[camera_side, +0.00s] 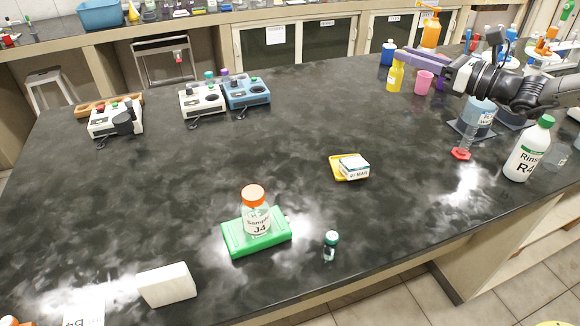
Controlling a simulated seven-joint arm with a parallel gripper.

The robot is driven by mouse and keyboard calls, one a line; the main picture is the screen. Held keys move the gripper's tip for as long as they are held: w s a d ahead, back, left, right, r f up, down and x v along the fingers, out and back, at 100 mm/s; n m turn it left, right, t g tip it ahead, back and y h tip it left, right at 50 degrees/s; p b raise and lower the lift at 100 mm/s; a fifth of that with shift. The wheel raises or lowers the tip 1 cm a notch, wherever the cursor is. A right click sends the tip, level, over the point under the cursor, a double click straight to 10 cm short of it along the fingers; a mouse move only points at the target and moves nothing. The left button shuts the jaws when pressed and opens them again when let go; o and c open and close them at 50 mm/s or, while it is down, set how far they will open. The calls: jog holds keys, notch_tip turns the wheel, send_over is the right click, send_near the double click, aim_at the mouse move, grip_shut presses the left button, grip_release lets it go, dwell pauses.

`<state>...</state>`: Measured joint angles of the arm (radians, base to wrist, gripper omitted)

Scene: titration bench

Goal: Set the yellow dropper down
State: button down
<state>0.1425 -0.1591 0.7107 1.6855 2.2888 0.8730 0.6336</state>
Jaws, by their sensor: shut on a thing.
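The yellow dropper (395,77) is a small upright yellow bottle at the upper right of the bench. My gripper (402,58) reaches in from the right with its purple fingers at the dropper's top. It is shut on the dropper. The fingers partly hide the dropper's upper end. Its bottom is close to the dark bench top (300,130); I cannot tell whether it touches.
A pink cup (424,82) stands just right of the dropper. A blue bottle (388,53) and an orange bottle (430,34) stand behind. A blue labelled beaker (480,114) and a white rinse bottle (526,155) are under or near my arm. Bench left of the dropper is clear.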

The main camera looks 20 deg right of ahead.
jog(key=s+a+n+g+y, duration=0.2)
jog(key=s+a, duration=0.1)
jog(key=a, duration=0.5)
jog(key=s+a+n+g+y, duration=0.1)
jog(key=s+a+n+y, duration=0.2)
jog(key=a, duration=0.5)
notch_tip(320, 180, down, 11)
jog(key=m, duration=0.1)
jog(key=shift+w+a+f, duration=0.85)
jog(key=shift+w+f, duration=1.2)
jog(key=shift+f, duration=0.15)
jog(key=shift+w+a+f, duration=0.8)
jog(key=shift+w+f, duration=1.25)
jog(key=shift+f, duration=0.1)
jog(key=shift+w+a+f, duration=0.85)
jog(key=shift+w+f, duration=1.2)
jog(key=shift+f, duration=0.15)
jog(key=shift+f, duration=0.2)
jog(key=c, duration=0.7)
grip_release()
